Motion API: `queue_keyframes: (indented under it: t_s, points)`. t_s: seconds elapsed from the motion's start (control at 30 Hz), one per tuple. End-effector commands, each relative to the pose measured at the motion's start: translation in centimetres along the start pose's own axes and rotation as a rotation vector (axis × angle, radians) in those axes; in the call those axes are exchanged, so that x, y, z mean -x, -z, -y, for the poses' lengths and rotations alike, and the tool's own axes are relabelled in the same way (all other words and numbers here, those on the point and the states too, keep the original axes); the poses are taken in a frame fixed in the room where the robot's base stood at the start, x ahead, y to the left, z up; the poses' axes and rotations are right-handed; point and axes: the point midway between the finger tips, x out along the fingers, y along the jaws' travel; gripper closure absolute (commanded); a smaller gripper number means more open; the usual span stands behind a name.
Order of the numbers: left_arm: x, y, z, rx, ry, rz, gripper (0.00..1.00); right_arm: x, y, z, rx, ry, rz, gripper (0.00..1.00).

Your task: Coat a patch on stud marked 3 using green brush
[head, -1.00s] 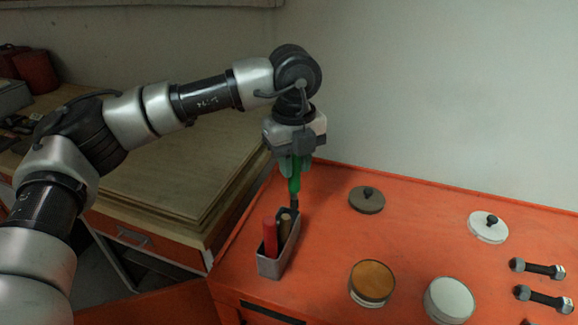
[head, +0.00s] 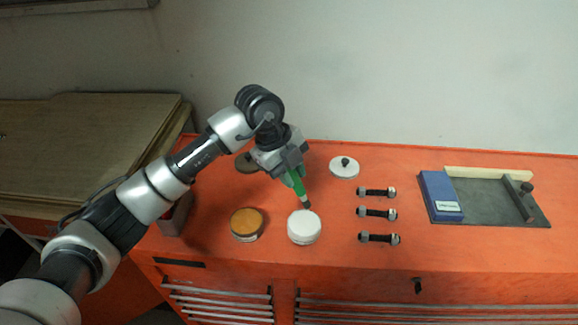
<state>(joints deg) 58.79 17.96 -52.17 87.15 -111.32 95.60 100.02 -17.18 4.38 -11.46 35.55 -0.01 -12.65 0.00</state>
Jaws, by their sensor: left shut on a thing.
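My left gripper (head: 290,171) is shut on the green brush (head: 298,184). The brush is tilted, its dark tip pointing down just above or at the top of the white tin (head: 304,228); I cannot tell whether it touches. Three dark studs with grey nuts lie in a column to the right of the tin: a far one (head: 377,192), a middle one (head: 377,212) and a near one (head: 379,239). Their number marks are too small to read. My right gripper is not in view.
An open tin with an orange-brown top (head: 247,224) stands left of the white tin. A white lid (head: 344,167) and a brown lid (head: 246,163) lie behind. A blue block (head: 440,196) sits on a dark plate (head: 490,203) at right. The brush holder (head: 176,214) is partly hidden by my arm.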

Motion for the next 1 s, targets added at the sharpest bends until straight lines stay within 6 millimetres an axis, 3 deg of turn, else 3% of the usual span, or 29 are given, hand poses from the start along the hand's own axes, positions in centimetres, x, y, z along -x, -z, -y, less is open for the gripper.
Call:
queue_keyframes:
  t_s: [0.5, 1.0]
  points:
    - [-4.8, -1.2, -1.3, -0.002, -0.001, 0.0, 0.99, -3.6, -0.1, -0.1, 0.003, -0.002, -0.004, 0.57]
    - [-5.1, -1.3, -1.3, -0.002, -0.001, 0.0, 0.99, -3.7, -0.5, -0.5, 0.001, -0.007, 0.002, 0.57]
